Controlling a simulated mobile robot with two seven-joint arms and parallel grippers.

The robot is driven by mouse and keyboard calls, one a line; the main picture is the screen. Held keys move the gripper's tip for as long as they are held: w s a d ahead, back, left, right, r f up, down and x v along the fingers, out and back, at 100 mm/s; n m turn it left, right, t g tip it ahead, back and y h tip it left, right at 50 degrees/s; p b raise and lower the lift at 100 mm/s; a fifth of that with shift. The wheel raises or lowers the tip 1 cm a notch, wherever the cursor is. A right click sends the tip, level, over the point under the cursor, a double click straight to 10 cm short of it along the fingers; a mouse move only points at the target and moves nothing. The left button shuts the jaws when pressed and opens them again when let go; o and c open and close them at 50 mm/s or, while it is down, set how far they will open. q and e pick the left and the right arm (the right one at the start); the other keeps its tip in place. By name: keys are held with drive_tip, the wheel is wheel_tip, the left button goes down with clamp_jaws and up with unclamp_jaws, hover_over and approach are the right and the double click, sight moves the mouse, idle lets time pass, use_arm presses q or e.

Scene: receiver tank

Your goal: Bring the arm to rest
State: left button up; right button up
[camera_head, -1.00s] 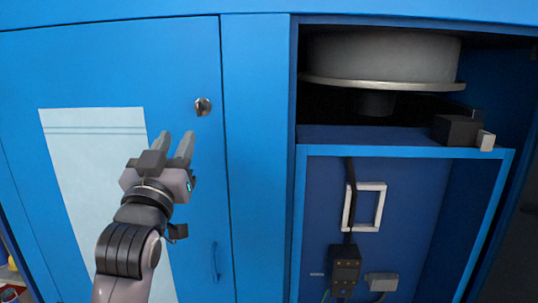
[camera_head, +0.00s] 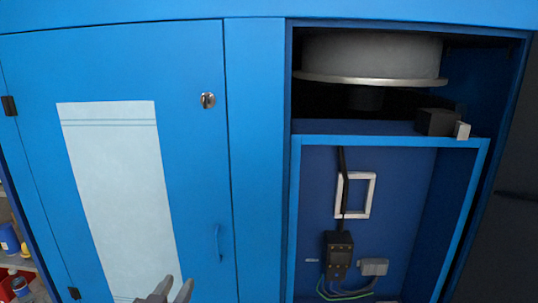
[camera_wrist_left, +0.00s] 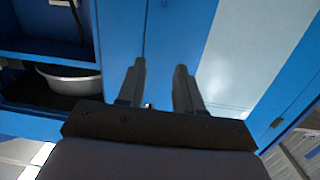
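My left gripper (camera_head: 172,290) shows only by its fingertips at the bottom edge of the head view, in front of the lower part of the blue cabinet door (camera_head: 190,60). In the left wrist view its two fingers (camera_wrist_left: 160,85) stand apart with nothing between them, so it is open and empty. The rest of the left arm is out of the head view. My right gripper is not in view.
The door has a round lock (camera_head: 207,100), a handle (camera_head: 218,243) and a pale sheet (camera_head: 120,190). At right, an open bay holds a grey round drum (camera_head: 370,60) above a box (camera_head: 338,250) with cables. Coloured items (camera_head: 10,240) stand at far left.

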use_arm(q)
drive_tip(key=s+a+f+g, duration=0.2)
drive_tip(key=s+f+g, duration=0.5)
drive_tip(key=s+f, duration=1.6)
drive_tip(key=shift+m+t, duration=0.3)
drive_tip(key=shift+m, duration=0.1)
drive_tip(key=r+p, duration=0.2)
drive_tip(key=w+r+p, duration=0.1)
drive_tip(key=r+p, duration=0.2)
drive_tip(key=shift+w+a+r, duration=0.15)
drive_tip(key=shift+o, duration=0.7)
drive_tip(key=shift+w, duration=0.1)
